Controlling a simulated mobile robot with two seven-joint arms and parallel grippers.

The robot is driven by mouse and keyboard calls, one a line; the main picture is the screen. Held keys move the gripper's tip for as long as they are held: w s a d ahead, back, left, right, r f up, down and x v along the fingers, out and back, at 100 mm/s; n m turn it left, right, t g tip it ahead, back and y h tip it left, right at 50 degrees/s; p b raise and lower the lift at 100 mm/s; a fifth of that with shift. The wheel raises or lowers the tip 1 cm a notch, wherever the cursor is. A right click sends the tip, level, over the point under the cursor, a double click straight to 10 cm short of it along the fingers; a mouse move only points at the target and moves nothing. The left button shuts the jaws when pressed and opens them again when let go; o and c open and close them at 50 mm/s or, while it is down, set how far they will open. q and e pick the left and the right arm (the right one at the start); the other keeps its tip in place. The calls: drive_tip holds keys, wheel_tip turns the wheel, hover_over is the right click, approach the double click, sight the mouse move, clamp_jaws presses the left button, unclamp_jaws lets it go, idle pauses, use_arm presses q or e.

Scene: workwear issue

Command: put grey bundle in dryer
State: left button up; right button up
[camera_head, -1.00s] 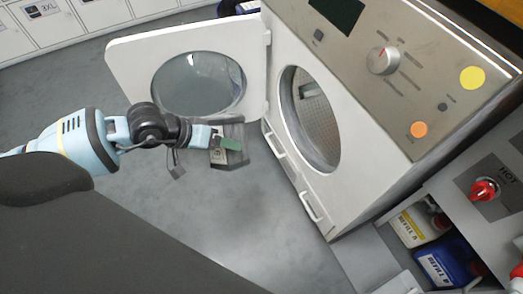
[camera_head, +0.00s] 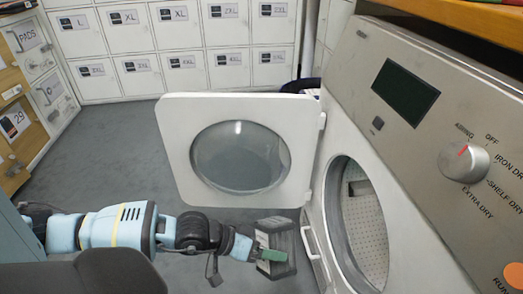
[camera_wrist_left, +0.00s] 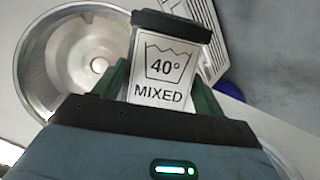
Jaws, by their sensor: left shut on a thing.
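The grey bundle (camera_head: 284,240) is held in my left gripper (camera_head: 268,254), low in front of the dryer. In the left wrist view the bundle's white tag (camera_wrist_left: 162,72) reads "40° MIXED" between the green fingers. My left gripper is shut on it. The dryer (camera_head: 405,165) stands at the right with its round opening (camera_head: 365,215) showing a perforated drum. Its white door (camera_head: 180,150) with a round window is swung open to the left. The bundle is outside the opening, to its left. A round steel interior (camera_wrist_left: 60,60) shows behind the bundle in the left wrist view. My right gripper is not in view.
Lockers (camera_head: 185,45) with size labels line the back wall. Wooden-fronted drawers (camera_head: 15,130) stand at the left. The open door stands just behind my left gripper. The grey floor (camera_head: 115,150) between is clear.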

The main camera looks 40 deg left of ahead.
use_arm(q)
drive_tip(key=w+d+b, duration=0.2)
drive_tip(key=w+d, duration=0.8)
drive_tip(key=w, duration=0.3)
drive_tip(key=w+d+b, duration=0.2)
drive_tip(key=w+d, duration=0.9)
drive_tip(key=w, duration=0.3)
drive_tip(key=shift+w+d, duration=0.2)
drive_tip(key=shift+d, duration=0.05)
drive_tip(key=o, duration=1.2)
drive_tip(key=shift+o, duration=0.2)
drive_tip(key=shift+a, duration=0.1)
